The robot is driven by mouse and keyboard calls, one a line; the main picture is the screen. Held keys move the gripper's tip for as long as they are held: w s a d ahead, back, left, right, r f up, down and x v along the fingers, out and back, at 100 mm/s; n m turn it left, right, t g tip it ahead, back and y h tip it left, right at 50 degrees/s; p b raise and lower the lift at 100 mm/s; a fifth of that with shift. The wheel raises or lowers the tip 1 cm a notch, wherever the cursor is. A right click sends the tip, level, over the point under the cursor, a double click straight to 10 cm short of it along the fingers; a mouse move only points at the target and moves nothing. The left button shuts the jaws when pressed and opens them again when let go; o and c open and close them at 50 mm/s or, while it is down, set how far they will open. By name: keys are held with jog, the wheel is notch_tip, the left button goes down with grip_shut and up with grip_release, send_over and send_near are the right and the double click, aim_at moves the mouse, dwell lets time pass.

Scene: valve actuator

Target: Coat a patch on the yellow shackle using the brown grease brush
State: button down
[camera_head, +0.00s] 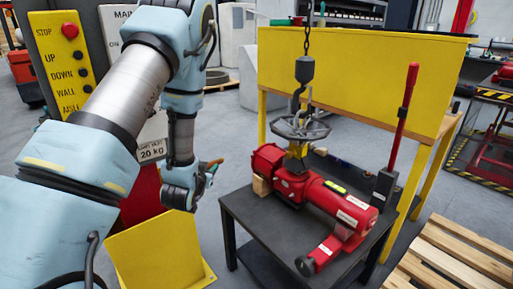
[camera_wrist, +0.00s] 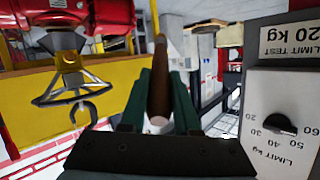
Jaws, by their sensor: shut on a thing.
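The brown grease brush (camera_wrist: 158,85) is between the green fingers of my gripper (camera_wrist: 160,95) in the wrist view, with its handle end toward the camera. Its far end is small and hard to make out. In the head view my gripper (camera_head: 208,172) is left of the red valve actuator (camera_head: 325,200), apart from it and in free air. The yellow shackle (camera_head: 295,162) sits on the actuator under the grey handwheel (camera_head: 300,127). It also shows at the upper left of the wrist view (camera_wrist: 69,61), next to the handwheel (camera_wrist: 72,88). I cannot make out any grease on it.
A crane hook (camera_head: 303,70) hangs on a chain at the handwheel. The actuator lies on a dark table (camera_head: 255,215). A red lever (camera_head: 404,115) stands at its right. A yellow panel (camera_head: 160,255) stands below my gripper, and a control panel (camera_head: 68,62) is behind my arm.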

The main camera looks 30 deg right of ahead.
jog(key=s+d+r+m+h+p, duration=0.1)
jog(key=s+d+r+h, duration=0.1)
jog(key=d, duration=0.8)
jog(key=s+d+r+m+g+h+p, duration=0.1)
jog(key=s+d+r+m+h, duration=0.1)
jog(key=d, duration=0.8)
jog(key=shift+s+r+g, duration=0.3)
jog(key=shift+s+r, duration=0.25)
jog(key=shift+r, duration=0.05)
jog(key=shift+w+d, duration=0.1)
jog(key=shift+d, duration=0.45)
jog(key=s+d+b, duration=0.1)
jog(key=s+b, duration=0.2)
jog(key=s, duration=0.3)
jog(key=shift+d, duration=0.15)
jog(key=w+a+b, duration=0.1)
jog(key=w+b, duration=0.2)
jog(key=w, duration=0.3)
dwell(0.4)
jog(key=shift+r+b, duration=0.15)
jog(key=shift+b, duration=0.2)
